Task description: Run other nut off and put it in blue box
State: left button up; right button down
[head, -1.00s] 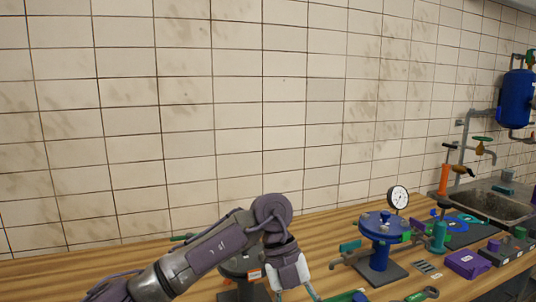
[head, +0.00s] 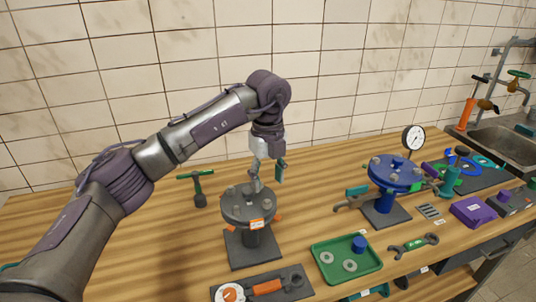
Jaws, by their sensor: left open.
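A dark grey round flange (head: 240,210) stands on a post and square base, with several bolts or nuts around its top and an orange tag on its rim. My left gripper (head: 268,174) points down just above its back right part, fingers apart. One finger overlaps the flange top in the picture; I cannot tell whether it touches a nut. No nut shows between the fingers. A blue flange (head: 396,176) with several light nuts stands to the right. A purple-blue box (head: 473,211) lies at the right; no other box looks bluer. My right gripper is not in view.
A green tray (head: 322,263) holds two rings and a blue cylinder. A dark board (head: 284,283) with an orange-handled tool lies in front. A gauge (head: 414,138) rises behind the blue flange.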

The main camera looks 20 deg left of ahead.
aim_at(268, 201)
pick_arm(q)
notch_tip(268, 201, down, 6)
jog(key=shift+s+r+p, duration=0.1)
jog(key=shift+r+p, duration=0.15)
jog(key=shift+p, duration=0.45)
jog(key=shift+f, duration=0.7)
